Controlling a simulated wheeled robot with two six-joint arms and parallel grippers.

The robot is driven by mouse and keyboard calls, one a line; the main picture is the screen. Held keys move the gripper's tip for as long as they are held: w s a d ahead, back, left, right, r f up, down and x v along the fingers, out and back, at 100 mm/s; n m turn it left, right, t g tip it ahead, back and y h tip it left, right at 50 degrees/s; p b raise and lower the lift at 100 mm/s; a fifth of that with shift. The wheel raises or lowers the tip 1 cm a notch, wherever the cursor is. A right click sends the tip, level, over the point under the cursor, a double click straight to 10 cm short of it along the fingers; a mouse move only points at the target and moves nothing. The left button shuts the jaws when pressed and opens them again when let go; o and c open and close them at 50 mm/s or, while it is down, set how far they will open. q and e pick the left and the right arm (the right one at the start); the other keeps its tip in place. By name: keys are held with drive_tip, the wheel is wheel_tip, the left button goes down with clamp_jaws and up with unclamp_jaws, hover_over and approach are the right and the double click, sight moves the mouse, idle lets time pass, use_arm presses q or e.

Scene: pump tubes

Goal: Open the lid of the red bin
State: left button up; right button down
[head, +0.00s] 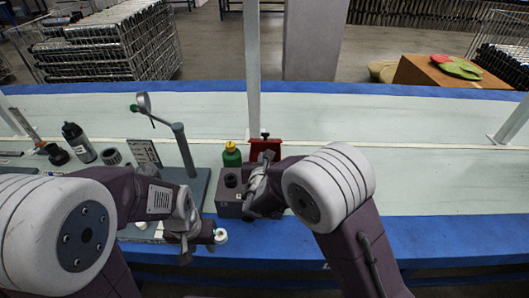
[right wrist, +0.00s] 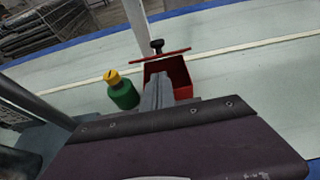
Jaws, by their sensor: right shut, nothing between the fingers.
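The red bin (head: 273,146) stands behind the grey box in the head view, partly hidden by my right gripper. In the right wrist view the red bin (right wrist: 182,72) shows its inside. Its red lid (right wrist: 166,55), with a black knob (right wrist: 157,46), is seen nearly edge-on above the bin's back rim, raised off the opening. My right gripper (right wrist: 157,82) is shut and empty. Its grey fingers overlap the bin's front left in that view; contact cannot be told. My left gripper (head: 188,236) is low at the table's front edge, its fingertips unclear.
A green bottle with a yellow cap (head: 231,153) stands left of the bin. A grey box (head: 229,198) is in front, and a grey stand (head: 183,150) is left. A small white round piece (head: 221,236) is beside my left gripper. The table's right is clear.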

sight(265, 136)
drive_tip(key=x, duration=0.8)
drive_tip(key=shift+b, duration=0.4)
